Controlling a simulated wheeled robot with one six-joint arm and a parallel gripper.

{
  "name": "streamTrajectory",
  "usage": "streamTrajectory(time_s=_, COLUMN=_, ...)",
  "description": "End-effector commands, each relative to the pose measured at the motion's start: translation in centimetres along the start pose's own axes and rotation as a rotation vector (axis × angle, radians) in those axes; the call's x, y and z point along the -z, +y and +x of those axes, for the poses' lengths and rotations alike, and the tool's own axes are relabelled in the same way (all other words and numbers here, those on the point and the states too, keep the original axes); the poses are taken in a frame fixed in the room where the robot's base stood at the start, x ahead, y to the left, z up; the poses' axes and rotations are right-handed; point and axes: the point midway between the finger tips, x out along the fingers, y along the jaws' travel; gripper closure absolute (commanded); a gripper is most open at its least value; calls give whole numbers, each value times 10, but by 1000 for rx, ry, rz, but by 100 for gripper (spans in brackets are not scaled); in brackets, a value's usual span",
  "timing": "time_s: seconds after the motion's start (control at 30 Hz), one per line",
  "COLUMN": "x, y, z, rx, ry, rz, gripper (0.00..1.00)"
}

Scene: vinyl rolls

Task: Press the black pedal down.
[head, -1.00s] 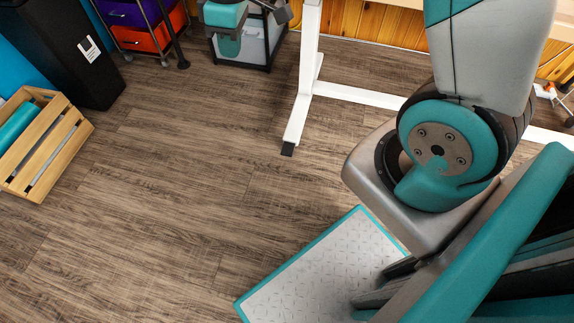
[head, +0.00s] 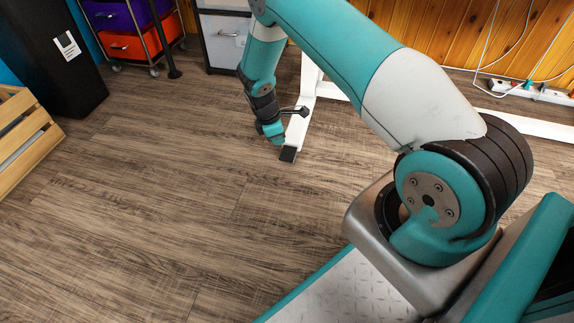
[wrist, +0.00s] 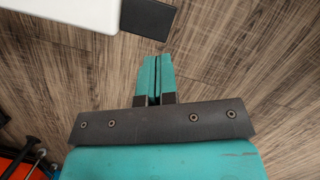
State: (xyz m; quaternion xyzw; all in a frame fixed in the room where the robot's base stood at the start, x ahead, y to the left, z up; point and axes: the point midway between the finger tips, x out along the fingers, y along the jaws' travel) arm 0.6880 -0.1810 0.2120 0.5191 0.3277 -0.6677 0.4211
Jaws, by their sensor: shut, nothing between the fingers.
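The black pedal (head: 288,154) is a small dark block at the near end of a white floor foot. It also shows at the top of the wrist view (wrist: 149,18), beside the white foot. My gripper (head: 277,139) is shut and empty, with its teal fingers side by side, and points down close to the pedal in the head view. In the wrist view the fingertips (wrist: 157,58) lie just below the pedal in the picture, with bare floor between. I cannot tell their exact height above the floor.
The white frame's foot (head: 302,112) and crossbar stand behind the pedal. A drawer cart (head: 130,43), a grey cabinet (head: 226,40) and a black bin (head: 55,65) stand behind and left. A wooden crate (head: 18,140) is at left. The wooden floor in front is clear.

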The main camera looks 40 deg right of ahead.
Motion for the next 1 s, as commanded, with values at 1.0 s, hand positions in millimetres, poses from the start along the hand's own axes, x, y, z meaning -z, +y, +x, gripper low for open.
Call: streamTrajectory(time_s=1.0, x=1, y=0, z=65, rx=0, ry=-1, rz=1, gripper=100)
